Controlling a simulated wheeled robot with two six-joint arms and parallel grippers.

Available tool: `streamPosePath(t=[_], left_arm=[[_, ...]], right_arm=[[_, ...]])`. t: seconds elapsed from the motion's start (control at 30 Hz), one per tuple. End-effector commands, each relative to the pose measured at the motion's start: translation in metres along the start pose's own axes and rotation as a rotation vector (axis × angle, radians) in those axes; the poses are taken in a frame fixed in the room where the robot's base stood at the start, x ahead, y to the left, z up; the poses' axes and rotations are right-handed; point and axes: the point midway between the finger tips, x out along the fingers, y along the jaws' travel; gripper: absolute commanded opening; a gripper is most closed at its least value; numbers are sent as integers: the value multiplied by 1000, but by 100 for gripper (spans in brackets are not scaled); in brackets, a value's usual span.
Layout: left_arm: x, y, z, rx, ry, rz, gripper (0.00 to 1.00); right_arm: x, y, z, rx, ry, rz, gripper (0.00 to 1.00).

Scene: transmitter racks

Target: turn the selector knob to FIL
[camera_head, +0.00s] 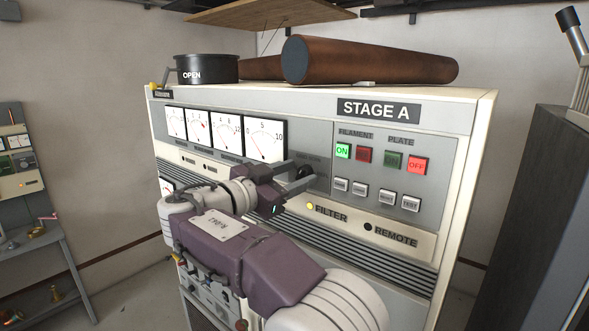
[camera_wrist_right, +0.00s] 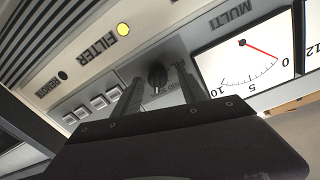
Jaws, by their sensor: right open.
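The selector knob (camera_head: 305,173) is small and black, on the grey panel of the STAGE A cabinet, right of the large meter. In the right wrist view the knob (camera_wrist_right: 157,76) shows between the two fingers. My right gripper (camera_head: 298,174) is open, its fingers on either side of the knob; I cannot tell whether they touch it. The fingers (camera_wrist_right: 157,86) point at the panel in the wrist view. The lettering around the knob is partly covered by the fingers, and I cannot read where the knob points. My left gripper is not in view.
Right of the knob are the lit green ON button (camera_head: 343,150), the lit red OFF button (camera_head: 417,164) and several grey push buttons (camera_head: 360,189). A yellow FILTER lamp (camera_head: 310,206) glows below. A dark cabinet (camera_head: 535,210) stands at the right.

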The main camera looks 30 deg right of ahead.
Motion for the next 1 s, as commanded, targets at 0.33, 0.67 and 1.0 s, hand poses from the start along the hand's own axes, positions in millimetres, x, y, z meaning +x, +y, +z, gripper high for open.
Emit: streamPosePath(t=[0.33, 0.67, 1.0], left_arm=[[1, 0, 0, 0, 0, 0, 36], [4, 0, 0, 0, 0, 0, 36], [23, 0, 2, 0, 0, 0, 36]], right_arm=[[0, 0, 1, 0, -1, 0, 5], [0, 0, 3, -20, -2, 0, 0], [0, 1, 7, -221, 6, -2, 0]])
